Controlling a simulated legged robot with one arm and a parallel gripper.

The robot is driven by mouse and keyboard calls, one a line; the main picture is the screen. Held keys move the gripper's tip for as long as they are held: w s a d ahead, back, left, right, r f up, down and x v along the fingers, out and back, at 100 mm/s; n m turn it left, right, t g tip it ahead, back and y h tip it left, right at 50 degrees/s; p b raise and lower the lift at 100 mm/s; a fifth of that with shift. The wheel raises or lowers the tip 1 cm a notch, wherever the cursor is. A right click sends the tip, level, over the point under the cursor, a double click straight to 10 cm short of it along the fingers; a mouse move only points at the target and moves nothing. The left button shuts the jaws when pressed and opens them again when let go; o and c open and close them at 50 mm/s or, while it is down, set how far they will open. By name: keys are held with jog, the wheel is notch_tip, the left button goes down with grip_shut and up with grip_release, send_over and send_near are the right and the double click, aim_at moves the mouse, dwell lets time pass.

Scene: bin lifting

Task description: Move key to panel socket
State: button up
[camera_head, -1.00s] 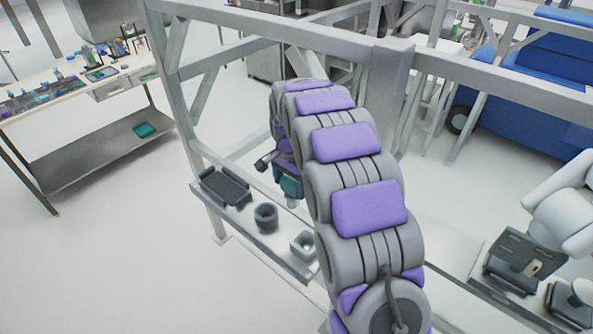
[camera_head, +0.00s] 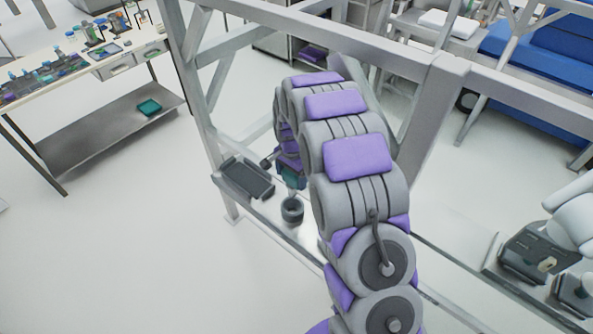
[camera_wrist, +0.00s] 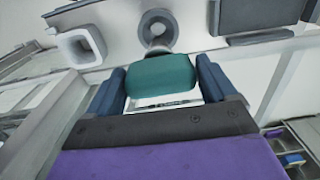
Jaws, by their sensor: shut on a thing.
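The key, a teal block (camera_wrist: 165,76), sits between the two blue fingers of my gripper (camera_wrist: 160,68) in the wrist view. My gripper is shut on it. A grey ring-shaped socket (camera_wrist: 144,20) lies just beyond the key's far edge. A pale square socket (camera_wrist: 72,36) is to its left in that view. In the head view the key (camera_head: 293,179) hangs above and close to the dark ring socket (camera_head: 292,214). I cannot tell whether they touch. The pale square socket is hidden behind my arm there.
A dark tray (camera_head: 245,178) sits on the shelf left of the ring in the head view. A grey metal frame (camera_head: 205,120) surrounds the shelf. A cluttered workbench (camera_head: 40,100) is at far left. Dark fixtures (camera_head: 535,250) stand at right. Open floor lies at lower left.

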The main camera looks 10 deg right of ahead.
aim_at(286, 181)
jog(key=shift+a+f, duration=0.45)
jog(key=shift+f, duration=0.2)
jog(key=shift+a+f, duration=0.4)
jog(key=shift+f, duration=0.2)
jog(key=d+f+b, duration=0.1)
jog(key=d+f, duration=0.1)
jog(key=f, duration=0.1)
jog(key=shift+d+f, duration=0.15)
jog(key=shift+d, duration=0.25)
jog(key=shift+a+f, duration=0.15)
jog(key=shift+a, duration=1.15)
jog(key=shift+d+f, duration=0.1)
jog(key=shift+d, duration=1.1)
jog(key=shift+a+f, duration=0.15)
jog(key=shift+a, duration=0.7)
jog(key=shift+d+f, duration=0.15)
jog(key=shift+d, duration=0.7)
jog(key=shift+a+f, duration=0.45)
jog(key=shift+a, duration=0.2)
jog(key=shift+d+f+b, duration=0.15)
jog(key=shift+d+b, duration=0.15)
jog(key=shift+d, duration=0.3)
